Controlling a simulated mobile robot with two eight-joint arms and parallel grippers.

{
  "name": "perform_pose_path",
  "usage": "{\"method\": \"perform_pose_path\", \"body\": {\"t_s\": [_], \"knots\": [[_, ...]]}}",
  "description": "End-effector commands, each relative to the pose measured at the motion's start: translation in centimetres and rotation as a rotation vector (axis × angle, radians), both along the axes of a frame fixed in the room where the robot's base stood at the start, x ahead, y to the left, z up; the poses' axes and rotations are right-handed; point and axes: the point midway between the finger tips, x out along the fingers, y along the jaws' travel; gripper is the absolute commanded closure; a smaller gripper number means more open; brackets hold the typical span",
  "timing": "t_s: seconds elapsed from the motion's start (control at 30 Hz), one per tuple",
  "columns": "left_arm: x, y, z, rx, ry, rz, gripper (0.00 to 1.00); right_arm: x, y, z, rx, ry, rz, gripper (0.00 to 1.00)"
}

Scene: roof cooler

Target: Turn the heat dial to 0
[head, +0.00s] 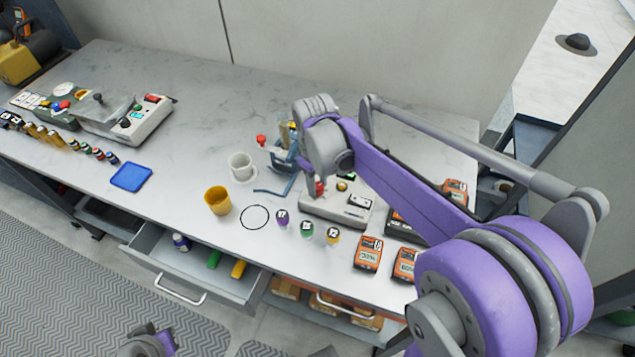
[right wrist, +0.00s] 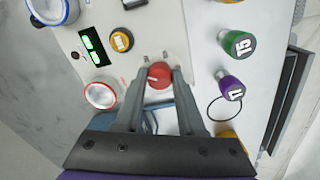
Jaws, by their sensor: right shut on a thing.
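The heat dial appears to be the red round knob (right wrist: 160,75) with a pale mark, on a white panel (right wrist: 146,25) in the right wrist view. My right gripper (right wrist: 160,80) is shut on this knob, with one finger on each side. In the head view the knob shows as a small red spot (head: 320,187) on the white and grey device (head: 338,213), under my right wrist. The right fingers are mostly hidden there. A grey and purple piece of my left arm shows at the bottom edge, but its fingers do not.
Purple, green and yellow capped bottles (head: 307,229) stand in front of the device. Orange meters (head: 368,252) lie to its right. A yellow cup (head: 217,200) and white mug (head: 241,166) stand to its left. An open drawer (head: 190,262) juts out in front.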

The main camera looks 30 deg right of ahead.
Motion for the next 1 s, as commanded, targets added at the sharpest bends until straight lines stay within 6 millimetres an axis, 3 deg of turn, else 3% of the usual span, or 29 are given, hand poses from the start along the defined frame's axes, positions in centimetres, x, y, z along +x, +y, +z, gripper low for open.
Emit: {"method": "perform_pose_path", "body": {"t_s": [0.5,1.0], "knots": [[-0.07,0.0,-0.25,0.0,0.001,0.0,1.0,-0.02,-0.08,0.02,-0.001,-0.001,0.387,1.0],[-0.08,0.0,-0.29,0.0,0.001,0.0,1.0,-0.01,-0.1,0.03,-0.001,-0.001,0.492,1.0]]}}
